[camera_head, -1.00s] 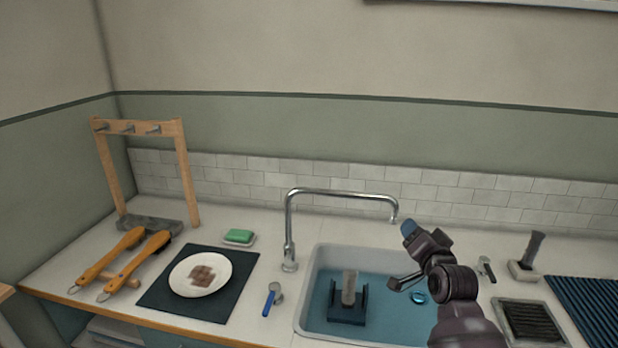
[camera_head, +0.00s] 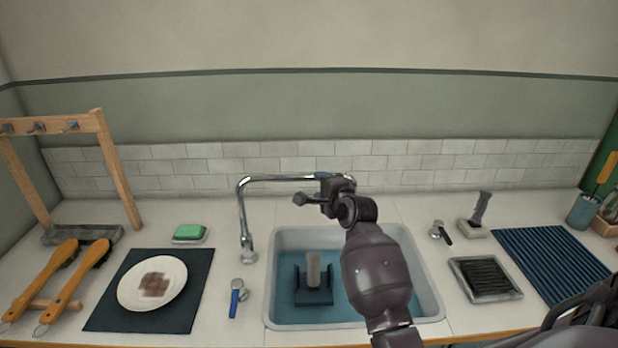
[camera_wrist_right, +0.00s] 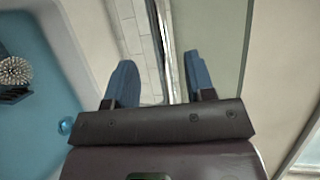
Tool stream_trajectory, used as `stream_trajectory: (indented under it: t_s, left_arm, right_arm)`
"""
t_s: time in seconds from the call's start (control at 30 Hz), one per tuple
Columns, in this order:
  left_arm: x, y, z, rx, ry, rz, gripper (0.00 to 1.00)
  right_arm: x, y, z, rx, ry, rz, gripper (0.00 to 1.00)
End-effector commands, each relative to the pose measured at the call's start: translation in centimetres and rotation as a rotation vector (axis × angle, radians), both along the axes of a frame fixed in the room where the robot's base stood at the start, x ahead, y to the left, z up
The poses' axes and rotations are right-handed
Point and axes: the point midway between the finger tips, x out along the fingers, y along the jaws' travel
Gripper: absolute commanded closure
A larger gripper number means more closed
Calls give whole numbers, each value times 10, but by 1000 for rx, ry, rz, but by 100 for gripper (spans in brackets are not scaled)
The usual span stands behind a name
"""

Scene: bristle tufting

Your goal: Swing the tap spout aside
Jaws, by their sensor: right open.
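The chrome tap (camera_head: 243,215) rises from the counter at the sink's left back corner. My right gripper (camera_head: 325,180) is at the spout's outer part, above the sink's back edge. In the right wrist view my right gripper (camera_wrist_right: 160,78) is open, with blue fingers apart and the chrome spout (camera_wrist_right: 163,40) showing between them. I cannot tell whether either finger touches it. My left gripper is not in view.
The sink (camera_head: 278,312) holds blue water and a dark stand with a grey brush. A plate (camera_head: 153,284), soap (camera_head: 189,232) and wooden rack (camera_head: 120,170) are left; a ribbed mat (camera_head: 550,262) is right.

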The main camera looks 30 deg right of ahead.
Motion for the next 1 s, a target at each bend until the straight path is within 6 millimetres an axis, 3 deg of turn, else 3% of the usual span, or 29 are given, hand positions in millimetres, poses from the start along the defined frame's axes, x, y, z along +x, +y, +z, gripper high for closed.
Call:
stream_trajectory:
  t_s: [0.3, 0.5, 1.0]
  left_arm:
    - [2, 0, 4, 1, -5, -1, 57]
    - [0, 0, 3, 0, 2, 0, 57]
    - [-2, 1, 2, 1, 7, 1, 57]
  right_arm:
    - [44, -7, -7, -2, 0, -1, 51]
    - [63, -10, -11, -2, 0, 0, 51]
    - [73, -11, -13, -2, -1, -1, 51]
